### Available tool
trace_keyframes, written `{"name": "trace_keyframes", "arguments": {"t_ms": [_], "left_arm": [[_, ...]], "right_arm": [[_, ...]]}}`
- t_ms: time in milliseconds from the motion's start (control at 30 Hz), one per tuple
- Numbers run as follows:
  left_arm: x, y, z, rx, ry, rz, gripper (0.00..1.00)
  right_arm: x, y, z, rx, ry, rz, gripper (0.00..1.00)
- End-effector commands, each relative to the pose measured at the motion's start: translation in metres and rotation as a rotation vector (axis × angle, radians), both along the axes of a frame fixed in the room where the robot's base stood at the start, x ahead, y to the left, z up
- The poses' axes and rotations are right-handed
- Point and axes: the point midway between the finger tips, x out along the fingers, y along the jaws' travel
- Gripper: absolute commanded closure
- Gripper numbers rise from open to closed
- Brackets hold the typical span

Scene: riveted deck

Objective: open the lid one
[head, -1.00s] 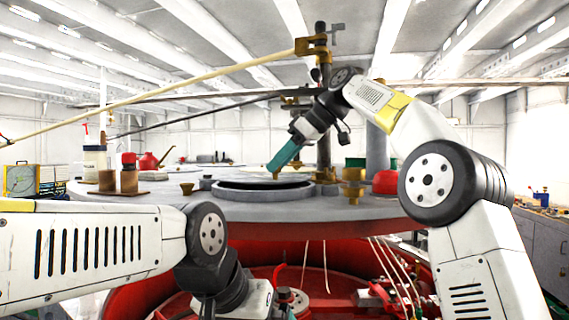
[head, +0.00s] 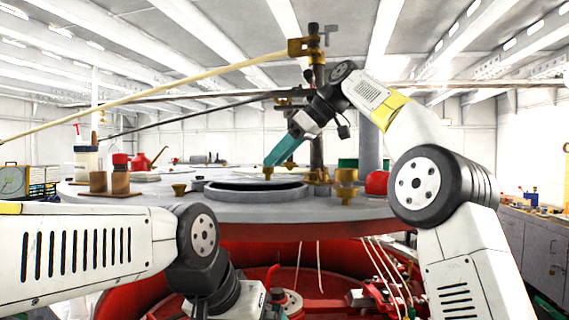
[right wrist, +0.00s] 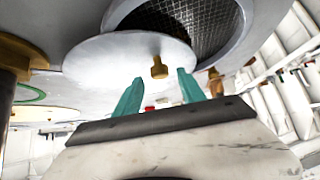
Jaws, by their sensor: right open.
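The lid is a pale round disc with a brass knob; in the right wrist view the lid (right wrist: 105,62) overlaps part of a round opening with dark mesh (right wrist: 205,28) inside. In the head view the opening's raised grey rim (head: 256,194) stands on the round table, and the brass knob (head: 268,174) shows just below my teal fingertips. My right gripper (head: 269,164) points down and left at the knob. In the right wrist view my right gripper (right wrist: 160,80) is open, with the knob (right wrist: 159,68) between and just beyond the tips. My left gripper's fingers are out of view.
The grey round table (head: 140,205) carries a dark vertical post (head: 317,120) behind the right gripper, brass fittings (head: 346,185), a red can (head: 376,182) and bottles at the left. A long pale rod (head: 180,87) crosses above. Red machinery (head: 300,278) lies beneath.

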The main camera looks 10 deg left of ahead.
Motion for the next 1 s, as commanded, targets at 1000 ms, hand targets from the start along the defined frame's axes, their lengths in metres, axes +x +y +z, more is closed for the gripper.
{"name": "trace_keyframes", "arguments": {"t_ms": [1000], "left_arm": [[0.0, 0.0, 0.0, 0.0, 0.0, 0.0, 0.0]], "right_arm": [[-0.017, -0.122, 0.019, -0.001, 0.0, -0.004, 0.53]]}}
